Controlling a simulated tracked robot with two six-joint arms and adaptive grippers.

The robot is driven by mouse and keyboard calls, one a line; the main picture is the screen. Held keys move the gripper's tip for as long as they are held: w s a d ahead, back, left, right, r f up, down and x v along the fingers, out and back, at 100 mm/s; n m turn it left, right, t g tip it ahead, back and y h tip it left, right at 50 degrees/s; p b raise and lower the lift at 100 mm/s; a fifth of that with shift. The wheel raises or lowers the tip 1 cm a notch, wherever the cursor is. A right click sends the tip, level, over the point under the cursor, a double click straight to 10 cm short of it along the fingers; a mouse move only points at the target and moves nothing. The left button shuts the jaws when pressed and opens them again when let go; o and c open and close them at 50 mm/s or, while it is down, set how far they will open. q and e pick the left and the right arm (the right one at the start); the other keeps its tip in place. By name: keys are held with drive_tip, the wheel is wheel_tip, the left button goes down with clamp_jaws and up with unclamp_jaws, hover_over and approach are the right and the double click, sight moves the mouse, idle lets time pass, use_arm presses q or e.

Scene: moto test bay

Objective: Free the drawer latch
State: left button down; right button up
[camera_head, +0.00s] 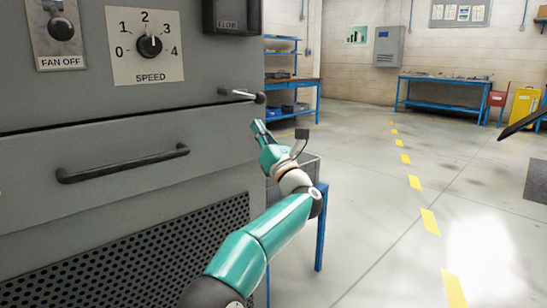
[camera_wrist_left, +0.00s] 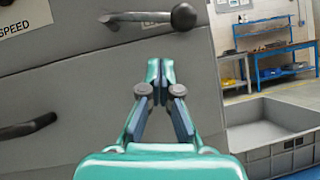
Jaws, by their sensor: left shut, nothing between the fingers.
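The drawer latch (camera_head: 238,93) is a short metal lever with a dark round knob, on the grey cabinet above the drawer's right end. It lies roughly level. In the left wrist view the latch (camera_wrist_left: 145,17) is at the top, its knob (camera_wrist_left: 184,16) to the right. The drawer (camera_head: 30,188) looks shut and has a dark bar handle (camera_head: 122,163). My left gripper (camera_head: 256,125) is shut and empty, below the latch knob and apart from it. It also shows in the left wrist view (camera_wrist_left: 160,68), fingertips together. My right gripper is not in view.
A speed dial (camera_head: 149,46) and a fan switch (camera_head: 61,28) are on the panel above. A grey bin (camera_wrist_left: 270,132) stands on a blue stand right of the cabinet. A dark slanted shape (camera_head: 524,122) enters at the right edge. Open floor lies between.

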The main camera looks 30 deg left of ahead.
use_arm(q)
drive_tip(key=v, duration=0.7)
drive_tip(key=shift+d, duration=0.15)
